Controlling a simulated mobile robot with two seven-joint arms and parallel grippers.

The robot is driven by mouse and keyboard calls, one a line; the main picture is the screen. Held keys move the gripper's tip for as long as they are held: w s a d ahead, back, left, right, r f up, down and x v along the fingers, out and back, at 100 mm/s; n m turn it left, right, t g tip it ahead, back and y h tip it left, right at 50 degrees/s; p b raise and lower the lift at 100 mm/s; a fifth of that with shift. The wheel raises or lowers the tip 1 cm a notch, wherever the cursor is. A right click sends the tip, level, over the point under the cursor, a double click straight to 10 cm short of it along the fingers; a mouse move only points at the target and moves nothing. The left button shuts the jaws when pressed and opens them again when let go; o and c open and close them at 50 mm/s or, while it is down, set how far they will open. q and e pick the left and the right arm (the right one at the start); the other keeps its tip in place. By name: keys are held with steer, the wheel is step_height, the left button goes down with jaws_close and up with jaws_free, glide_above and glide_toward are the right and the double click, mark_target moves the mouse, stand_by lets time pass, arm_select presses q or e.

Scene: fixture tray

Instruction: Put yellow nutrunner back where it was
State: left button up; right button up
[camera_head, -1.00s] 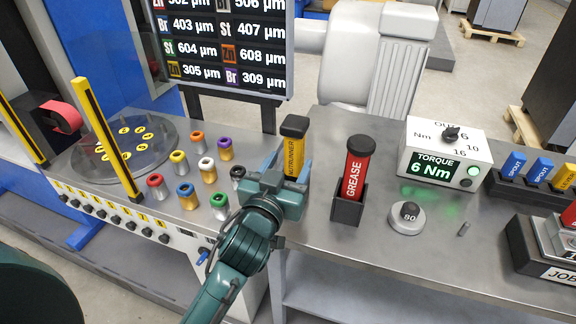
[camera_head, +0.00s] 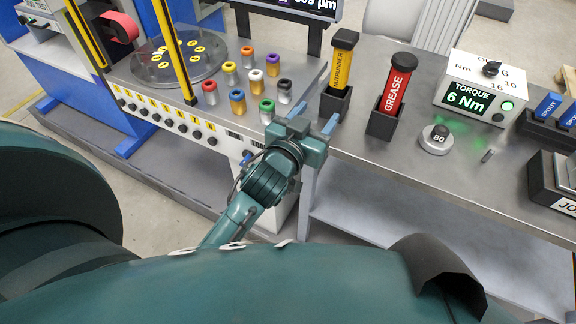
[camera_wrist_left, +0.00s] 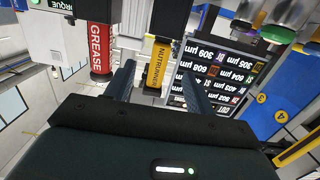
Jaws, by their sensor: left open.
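The yellow nutrunner (camera_head: 343,62), with a black cap, stands upright in a black holder (camera_head: 335,102) on the grey bench. My left gripper (camera_head: 318,122) is open, in front of and below the holder, apart from the nutrunner. In the left wrist view the nutrunner (camera_wrist_left: 160,60) appears upside down beyond and between the open fingers (camera_wrist_left: 157,85). My right gripper is not in view.
The red grease tube (camera_head: 394,90) stands in its own black holder just right. Several colored-cap canisters (camera_head: 237,102) stand to the left. A round knob (camera_head: 436,139) and the torque box (camera_head: 480,88) are to the right. A display (camera_head: 300,8) stands behind.

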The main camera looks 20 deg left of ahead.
arm_select(q)
steer(key=s+f+m+g+h, duration=0.2)
steer(key=s+f+g, duration=0.4)
steer(key=s+f, duration=1.3)
steer(key=shift+d+g, duration=0.25)
steer(key=shift+g, duration=0.05)
steer(key=shift+f, duration=0.1)
steer(key=shift+c, duration=0.4)
